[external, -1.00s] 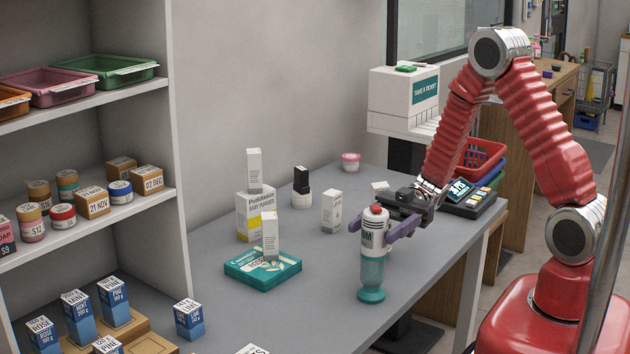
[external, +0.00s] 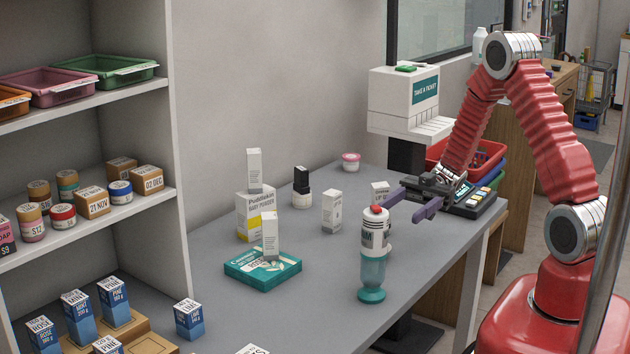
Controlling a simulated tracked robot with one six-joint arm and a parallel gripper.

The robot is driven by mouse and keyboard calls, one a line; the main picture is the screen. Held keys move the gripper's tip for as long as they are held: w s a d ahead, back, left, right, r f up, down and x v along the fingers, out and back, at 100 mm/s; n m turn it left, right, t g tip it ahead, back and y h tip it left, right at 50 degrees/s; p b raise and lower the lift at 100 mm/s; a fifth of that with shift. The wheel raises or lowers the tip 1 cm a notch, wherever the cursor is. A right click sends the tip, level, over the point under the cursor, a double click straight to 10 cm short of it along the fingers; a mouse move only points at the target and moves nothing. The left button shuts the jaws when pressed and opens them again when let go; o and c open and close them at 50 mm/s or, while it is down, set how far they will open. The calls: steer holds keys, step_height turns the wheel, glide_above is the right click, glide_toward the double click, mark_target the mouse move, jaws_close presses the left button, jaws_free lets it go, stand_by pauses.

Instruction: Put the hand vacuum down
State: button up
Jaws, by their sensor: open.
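The hand vacuum (external: 373,262) stands upright on the grey counter, near its front edge. It has a teal lower part, a white labelled upper part and a red top. My gripper (external: 406,205) is open and empty, with its two purple fingers spread. It is behind and to the right of the hand vacuum's top and looks clear of it.
A white box (external: 332,211) stands behind the vacuum. A card terminal (external: 470,202) lies at the right.

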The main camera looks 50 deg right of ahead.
stand_by(0.4)
steer(key=w+r+m+t+h, duration=0.2)
steer(key=w+t+h, duration=0.25)
steer(key=w, duration=0.25)
steer(key=w+r+m+t+h, duration=0.1)
steer(key=w+r+t+h, duration=0.2)
steer(key=w+t, duration=0.3)
steer(key=w+d+r+m+t+h, duration=0.3)
steer(key=d+r+m+h, duration=0.3)
steer(key=d+r+h, duration=0.25)
steer(key=s+r+m+g+h, duration=0.1)
steer(key=s+m+g+h, duration=0.55)
steer(key=s, duration=1.15)
steer(key=s+a+f+m+y, duration=0.1)
steer(key=s+a+y, duration=0.1)
steer(key=s, duration=0.3)
steer(key=s+a+f+m+g+y, duration=0.1)
steer(key=s+a+y, duration=0.1)
steer(key=s, duration=0.3)
steer(key=shift+s+a+f, duration=0.35)
steer(key=shift+a, duration=0.45)
steer(key=shift+m+y, duration=0.25)
